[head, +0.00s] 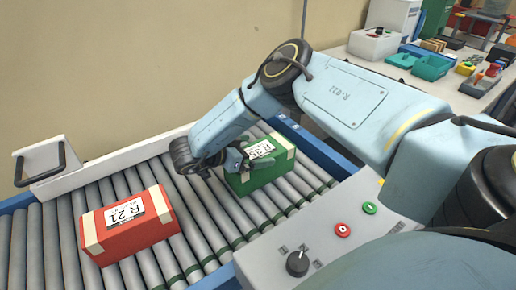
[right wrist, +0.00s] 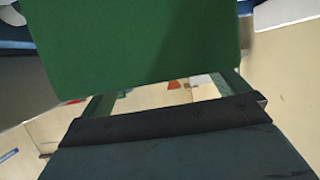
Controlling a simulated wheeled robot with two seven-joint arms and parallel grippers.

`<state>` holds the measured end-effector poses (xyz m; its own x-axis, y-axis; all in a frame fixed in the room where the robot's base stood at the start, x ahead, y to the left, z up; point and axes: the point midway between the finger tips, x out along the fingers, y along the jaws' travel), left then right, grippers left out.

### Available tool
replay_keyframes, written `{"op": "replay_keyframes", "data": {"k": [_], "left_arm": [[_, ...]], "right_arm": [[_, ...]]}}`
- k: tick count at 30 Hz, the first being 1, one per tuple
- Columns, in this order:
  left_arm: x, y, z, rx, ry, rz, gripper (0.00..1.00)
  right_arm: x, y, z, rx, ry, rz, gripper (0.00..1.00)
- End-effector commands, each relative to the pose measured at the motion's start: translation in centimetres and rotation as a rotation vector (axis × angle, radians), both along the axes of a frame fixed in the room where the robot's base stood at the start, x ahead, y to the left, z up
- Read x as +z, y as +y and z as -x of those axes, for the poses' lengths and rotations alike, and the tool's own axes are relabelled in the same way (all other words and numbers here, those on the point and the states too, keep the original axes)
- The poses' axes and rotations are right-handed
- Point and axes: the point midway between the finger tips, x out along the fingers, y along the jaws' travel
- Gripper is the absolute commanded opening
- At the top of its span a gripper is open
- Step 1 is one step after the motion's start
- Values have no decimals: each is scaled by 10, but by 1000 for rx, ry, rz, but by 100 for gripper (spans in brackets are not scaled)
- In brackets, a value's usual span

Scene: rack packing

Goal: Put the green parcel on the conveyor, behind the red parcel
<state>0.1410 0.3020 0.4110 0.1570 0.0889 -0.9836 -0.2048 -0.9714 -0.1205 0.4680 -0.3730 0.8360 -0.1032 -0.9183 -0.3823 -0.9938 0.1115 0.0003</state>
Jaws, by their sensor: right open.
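The green parcel (head: 268,175), with cream end bands and a white label, rests on the roller conveyor (head: 205,222). The red parcel (head: 130,238), labelled R 21, sits on the same rollers to the left and nearer, with a clear gap between them. My right gripper (head: 238,160) is open at the left side of the green parcel. In the right wrist view the green parcel (right wrist: 140,45) fills the top middle, close in front of the open fingers. Whether the fingers touch it cannot be told. My left gripper is not in view.
A grey control box (head: 325,235) with a knob and buttons stands at the conveyor's near right side. A white bracket with a black handle (head: 42,160) is at the far left edge. A table (head: 440,85) with bins is at the back right. Rollers between the parcels are bare.

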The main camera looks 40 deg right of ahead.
Motion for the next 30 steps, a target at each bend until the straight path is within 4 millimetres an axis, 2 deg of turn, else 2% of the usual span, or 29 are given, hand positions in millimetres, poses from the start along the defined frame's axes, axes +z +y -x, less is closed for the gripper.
{"op": "replay_keyframes", "data": {"k": [1, 6, 13, 18, 30], "left_arm": [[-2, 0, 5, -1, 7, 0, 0], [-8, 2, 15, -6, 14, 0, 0], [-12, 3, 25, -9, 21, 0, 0], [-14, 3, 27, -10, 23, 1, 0], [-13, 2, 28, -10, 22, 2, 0]], "right_arm": [[6, 12, -2, 3, -1, -1, 100], [20, 47, -6, 3, -1, -2, 100], [34, 81, -10, 2, -2, -1, 100], [38, 90, -11, 1, -1, -1, 100], [39, 91, -10, -1, 0, -3, 100]]}}
